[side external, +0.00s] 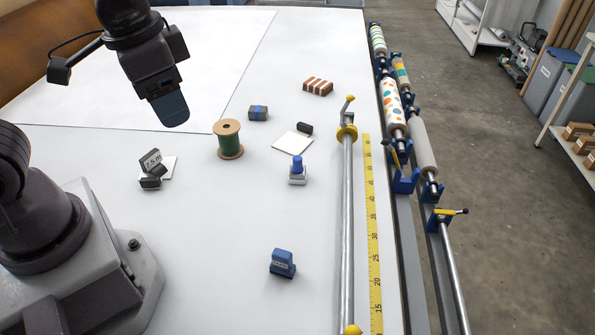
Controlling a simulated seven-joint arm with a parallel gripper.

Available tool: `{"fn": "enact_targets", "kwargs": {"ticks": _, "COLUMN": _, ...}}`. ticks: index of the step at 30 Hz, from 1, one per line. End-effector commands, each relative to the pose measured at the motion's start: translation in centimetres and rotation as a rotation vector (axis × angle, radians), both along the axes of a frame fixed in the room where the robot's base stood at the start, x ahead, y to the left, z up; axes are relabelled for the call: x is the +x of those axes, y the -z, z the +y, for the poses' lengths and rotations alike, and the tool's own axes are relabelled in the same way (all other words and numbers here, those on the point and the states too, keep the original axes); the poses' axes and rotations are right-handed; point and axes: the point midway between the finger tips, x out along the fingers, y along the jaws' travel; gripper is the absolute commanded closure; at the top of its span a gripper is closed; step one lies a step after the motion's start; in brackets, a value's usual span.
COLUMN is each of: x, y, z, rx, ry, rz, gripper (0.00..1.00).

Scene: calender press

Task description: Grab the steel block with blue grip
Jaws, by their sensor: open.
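A small pale grey metal-looking block with an upright blue grip (298,171) stands on the white table, right of centre. It matches the steel block with blue grip. My gripper (171,110) hangs above the table at the upper left, well away from the block and to its left. It is open and I see nothing held in it. Its fingers overlap in this side view, so the gap between them is hidden.
A metal bar (346,220) and yellow ruler (374,230) run along the right. Bare table lies left of the block.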

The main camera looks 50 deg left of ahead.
Motion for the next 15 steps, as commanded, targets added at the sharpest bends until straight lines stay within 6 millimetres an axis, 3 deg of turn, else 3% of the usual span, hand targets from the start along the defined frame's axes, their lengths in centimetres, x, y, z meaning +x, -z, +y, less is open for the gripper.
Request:
{"fn": "enact_targets", "kwargs": {"ticks": 5, "x": 2.1, "y": 4.6, "z": 0.4, "rx": 0.185, "ry": 0.156, "rz": 0.214, "gripper": 0.48}}
{"fn": "enact_targets", "kwargs": {"ticks": 15, "x": 6.8, "y": 12.6, "z": 3.2, "rx": 0.686, "ry": 0.541, "rz": 0.528, "gripper": 0.48}}
